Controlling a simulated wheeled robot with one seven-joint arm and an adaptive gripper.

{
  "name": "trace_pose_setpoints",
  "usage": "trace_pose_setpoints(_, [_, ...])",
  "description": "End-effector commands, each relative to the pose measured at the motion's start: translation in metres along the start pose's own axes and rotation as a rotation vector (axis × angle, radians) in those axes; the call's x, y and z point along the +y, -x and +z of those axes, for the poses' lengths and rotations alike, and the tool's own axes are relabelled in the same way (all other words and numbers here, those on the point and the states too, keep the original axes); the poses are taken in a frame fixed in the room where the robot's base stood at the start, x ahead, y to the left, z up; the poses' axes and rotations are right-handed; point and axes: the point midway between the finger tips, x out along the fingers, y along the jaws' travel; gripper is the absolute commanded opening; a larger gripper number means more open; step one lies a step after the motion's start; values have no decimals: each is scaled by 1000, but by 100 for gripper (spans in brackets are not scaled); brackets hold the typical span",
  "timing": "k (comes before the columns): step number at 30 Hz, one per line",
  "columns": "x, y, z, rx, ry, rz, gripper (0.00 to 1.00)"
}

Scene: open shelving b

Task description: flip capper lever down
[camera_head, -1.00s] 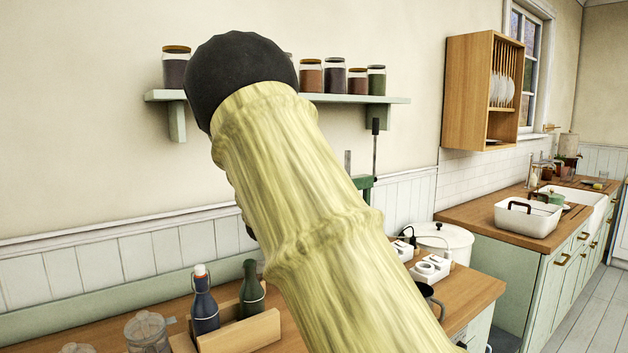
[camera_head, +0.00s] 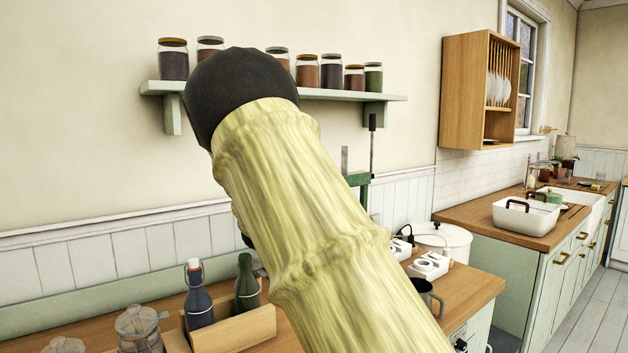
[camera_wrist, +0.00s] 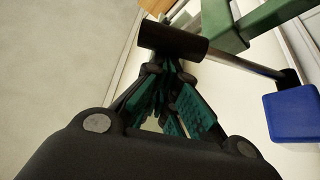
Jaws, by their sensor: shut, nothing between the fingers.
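The capper has a green frame (camera_head: 357,181), partly hidden behind my arm in the head view. Its lever (camera_head: 372,140) stands upright there, with a black grip at the top. In the wrist view the green frame (camera_wrist: 238,28) is at the top right, and a metal rod ends in a black cylindrical grip (camera_wrist: 170,40). My gripper (camera_wrist: 172,72) is shut and empty, its fingertips right by this grip; I cannot tell whether they touch. My gripper is hidden behind my arm in the head view.
A wooden carrier (camera_head: 235,330) holds a blue bottle (camera_head: 198,300) and a green bottle (camera_head: 247,285). A glass jar (camera_head: 140,330) stands left of it. A wall shelf (camera_head: 340,95) with several jars is above. A blue block (camera_wrist: 292,112) shows in the wrist view. A dark mug (camera_head: 424,295) stands at right.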

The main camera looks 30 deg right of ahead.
Motion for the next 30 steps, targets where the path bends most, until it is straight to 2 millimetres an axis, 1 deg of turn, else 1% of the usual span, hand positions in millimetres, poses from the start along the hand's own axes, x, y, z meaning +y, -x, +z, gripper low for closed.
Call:
trace_pose_setpoints(4, [1, -1, -2, 0, 0, 0, 0])
trace_pose_setpoints(7, [2, -4, -7, 0, 0, 1, 0])
trace_pose_setpoints(16, [8, -19, -38, -3, 2, 5, 0])
trace_pose_setpoints(17, [5, -9, -32, -2, 4, 2, 0])
trace_pose_setpoints(18, [5, -1, -31, -1, 4, 3, 0])
trace_pose_setpoints(27, [5, 50, -33, -1, 2, 2, 0])
trace_pose_setpoints(30, [6, 65, -33, -1, 2, 2, 0])
